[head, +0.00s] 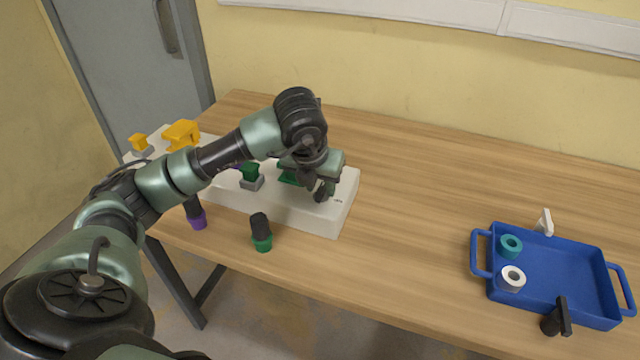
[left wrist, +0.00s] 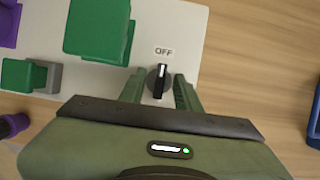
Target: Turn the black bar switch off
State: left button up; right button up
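The black bar switch (left wrist: 161,78) sits on the white socket box (left wrist: 187,42), just below a printed OFF label (left wrist: 163,51). Its white-lined bar points up toward that label in the left wrist view. My left gripper (left wrist: 159,88) is open, with one green finger on each side of the switch and the bar standing clear between them. In the head view my left gripper (head: 322,192) is low over the right end of the white box (head: 318,216). The switch is hidden there behind the gripper. My right gripper is not in view.
Green plug parts (head: 250,171) and yellow plug parts (head: 181,135) stand along the box. A green-and-black peg (head: 261,232) and a purple-and-black one (head: 195,213) stand in front. A blue tray (head: 575,268) with two rings is at the right. The table middle is clear.

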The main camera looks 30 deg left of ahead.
pick_arm(q)
jog(key=v, duration=0.7)
jog(key=shift+r, duration=0.35)
jog(key=shift+s, duration=0.15)
